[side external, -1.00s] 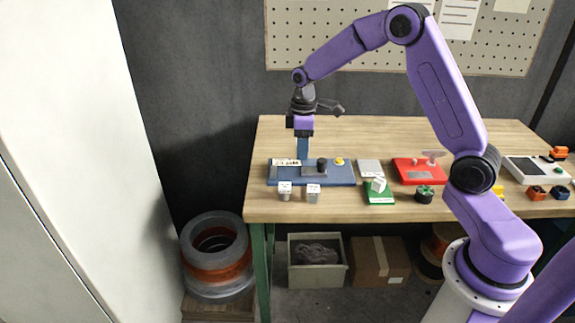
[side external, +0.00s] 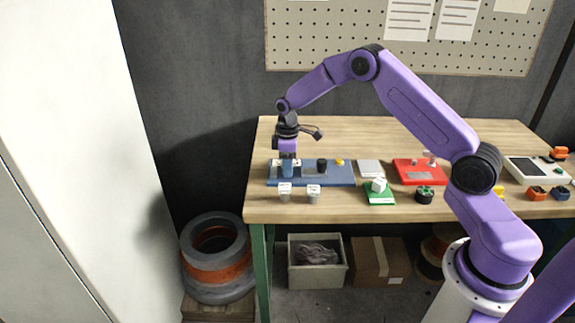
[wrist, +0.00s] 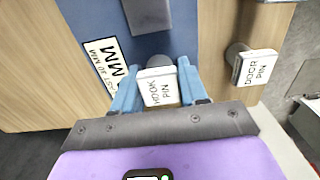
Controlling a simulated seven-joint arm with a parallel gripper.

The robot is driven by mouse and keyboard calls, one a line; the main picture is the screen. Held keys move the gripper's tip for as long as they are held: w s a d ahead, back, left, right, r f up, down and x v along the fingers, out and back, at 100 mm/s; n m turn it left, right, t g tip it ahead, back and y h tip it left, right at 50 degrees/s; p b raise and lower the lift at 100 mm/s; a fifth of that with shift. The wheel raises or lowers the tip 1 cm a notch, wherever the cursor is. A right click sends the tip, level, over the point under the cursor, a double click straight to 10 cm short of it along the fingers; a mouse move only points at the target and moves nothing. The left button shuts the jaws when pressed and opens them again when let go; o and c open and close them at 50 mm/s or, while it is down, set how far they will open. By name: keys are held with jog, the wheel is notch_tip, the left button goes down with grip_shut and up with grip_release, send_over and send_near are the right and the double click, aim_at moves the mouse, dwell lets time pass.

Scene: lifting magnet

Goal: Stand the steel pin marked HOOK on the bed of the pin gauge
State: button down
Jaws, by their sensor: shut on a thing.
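The pin gauge (side external: 340,178) is a blue base near the table's front left edge, with a dark block, a black knob, a yellow button and a white label. Its blue top also shows in the wrist view (wrist: 185,22). My gripper (side external: 287,172) is low over the gauge's left part, its light-blue fingers pointing down. In the wrist view the fingers are shut on the HOOK pin (wrist: 159,88), on either side of its white tag and round grey body. Whether the pin's foot touches the bed is hidden.
The DOOR pin (wrist: 250,68) stands on the wood beside the gauge. Two white-tagged pins (side external: 285,188) (side external: 313,191) stand in front of the gauge. A grey plate (side external: 369,168), a green block (side external: 379,195) and a red device (side external: 416,176) lie to its right. The table behind is clear.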

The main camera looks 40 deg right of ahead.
jog(key=shift+f, duration=0.1)
jog(key=c, duration=0.6)
grip_release()
notch_tip(320, 180, up, 11)
jog(key=shift+r, duration=0.1)
jog(key=shift+a+r, duration=0.1)
jog(key=shift+r, duration=0.45)
